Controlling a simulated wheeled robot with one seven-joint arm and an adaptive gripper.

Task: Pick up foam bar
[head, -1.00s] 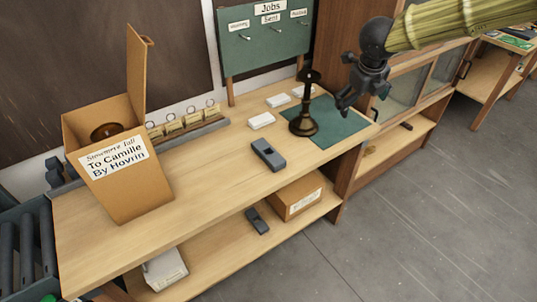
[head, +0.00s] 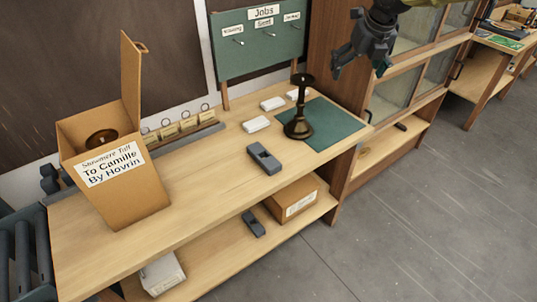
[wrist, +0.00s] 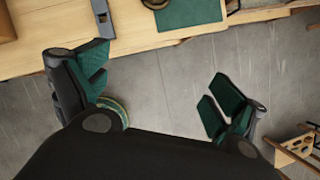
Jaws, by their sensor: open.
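I cannot tell for certain which piece is the foam bar. A dark grey bar-shaped block (head: 264,158) with a slot lies on the workbench top (head: 205,185), and a similar grey block (head: 254,223) lies on the lower shelf. Several small white blocks, one of them nearest the front (head: 256,124), lie near the green mat. My gripper (head: 360,62) is open and empty, high up, in front of the cabinet and right of the bench. In the wrist view its green-padded fingers (wrist: 158,92) are spread wide over bare floor. The slotted block (wrist: 102,18) shows at that view's top left.
A dark candlestick-like stand (head: 298,126) is on the green mat (head: 340,128). An open cardboard box (head: 150,205) stands at the left end of the bench. A closed carton (head: 290,203) sits on the lower shelf. The floor (head: 420,220) at right is clear.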

